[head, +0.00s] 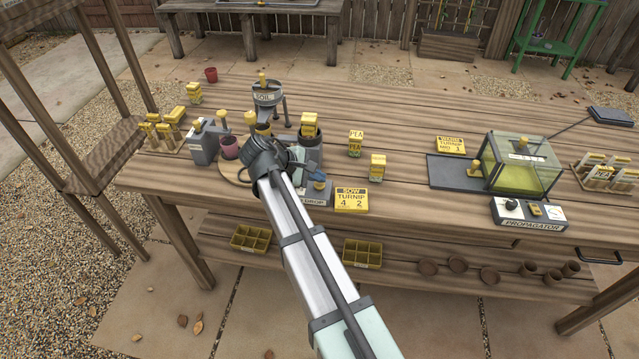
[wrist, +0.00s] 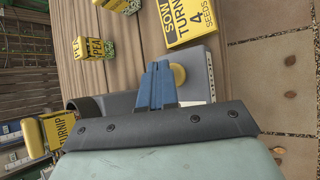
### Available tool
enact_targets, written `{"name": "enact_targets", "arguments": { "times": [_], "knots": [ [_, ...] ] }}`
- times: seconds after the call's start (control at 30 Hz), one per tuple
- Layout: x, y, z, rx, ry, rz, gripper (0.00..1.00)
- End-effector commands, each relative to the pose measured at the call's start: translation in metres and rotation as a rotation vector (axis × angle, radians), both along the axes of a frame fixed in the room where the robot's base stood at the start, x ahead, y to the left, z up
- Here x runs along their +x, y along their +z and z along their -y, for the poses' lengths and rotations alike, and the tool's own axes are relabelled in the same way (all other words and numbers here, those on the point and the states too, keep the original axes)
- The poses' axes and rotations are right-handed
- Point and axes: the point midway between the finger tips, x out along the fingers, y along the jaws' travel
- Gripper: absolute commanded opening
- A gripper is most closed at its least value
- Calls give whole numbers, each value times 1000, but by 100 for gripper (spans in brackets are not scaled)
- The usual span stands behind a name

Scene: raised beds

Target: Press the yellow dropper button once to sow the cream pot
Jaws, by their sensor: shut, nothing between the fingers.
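The yellow dropper button (head: 319,185) sits on a grey dropper box (head: 314,197) with a DROP label, at the front of the bench. My gripper (head: 317,177) is shut and empty, its blue fingertips right by the button. In the wrist view the button (wrist: 178,75) shows partly behind the shut fingers (wrist: 157,70); I cannot tell whether they touch it. No cream pot can be made out; my arm hides part of the round wooden board (head: 228,170), where a pink pot (head: 229,147) stands.
A yellow SOW TURNIP sign (head: 352,198) stands right of the dropper. Seed packets (head: 377,167) stand behind it.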

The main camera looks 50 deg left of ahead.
Motion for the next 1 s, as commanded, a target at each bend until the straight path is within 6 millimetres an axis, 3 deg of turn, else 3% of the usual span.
{"name": "enact_targets", "arguments": {
  "times": [1.0],
  "knots": [
    [0,-8,0,-1,1,0,0]
  ]
}}
